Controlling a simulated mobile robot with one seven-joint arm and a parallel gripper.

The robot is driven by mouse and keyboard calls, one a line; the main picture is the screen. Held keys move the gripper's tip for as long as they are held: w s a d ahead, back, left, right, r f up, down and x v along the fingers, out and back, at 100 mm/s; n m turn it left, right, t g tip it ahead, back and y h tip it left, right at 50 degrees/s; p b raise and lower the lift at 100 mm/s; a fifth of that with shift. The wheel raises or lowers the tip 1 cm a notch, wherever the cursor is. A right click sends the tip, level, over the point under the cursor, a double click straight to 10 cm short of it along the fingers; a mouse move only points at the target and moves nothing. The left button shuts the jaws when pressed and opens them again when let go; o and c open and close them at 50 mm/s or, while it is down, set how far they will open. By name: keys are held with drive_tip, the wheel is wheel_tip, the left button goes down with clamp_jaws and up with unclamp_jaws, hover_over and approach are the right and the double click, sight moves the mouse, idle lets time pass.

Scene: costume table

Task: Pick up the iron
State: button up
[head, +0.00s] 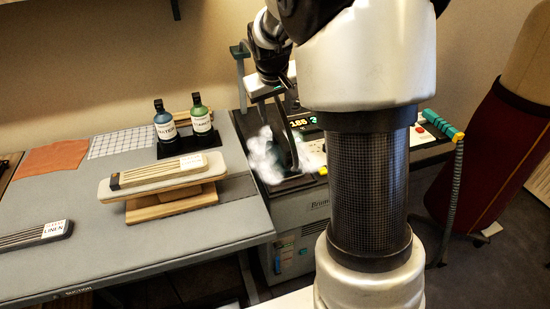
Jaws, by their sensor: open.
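My gripper (276,120) hangs from the arm over the ironing station (318,208), pointing down, with its dark fingers apart. A dark shape, seemingly the iron (291,158), stands on the station's top directly below and behind the fingers. White steam (263,158) surrounds it and blurs its outline. My arm hides the station's middle and may hide part of the iron. I cannot tell whether the fingers touch the iron or stand around its handle.
Left is a grey ironing table (120,255) with a padded board (150,188) on a wooden stand, two bottles (201,122), an orange cloth (52,158) and a linen-labelled pad (38,233). A teal-ended hose (440,125) and a red dress form (490,160) stand right.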

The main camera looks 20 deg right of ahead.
sight(281, 135)
drive_tip(key=x, duration=1.4)
drive_tip(key=shift+s+d+f, duration=0.2)
drive_tip(key=shift+s+d, duration=0.15)
drive_tip(key=shift+w+f, duration=0.25)
drive_tip(key=shift+f, duration=0.25)
clamp_jaws()
drive_tip(key=shift+w+d+r, duration=0.1)
drive_tip(key=shift+r, duration=0.1)
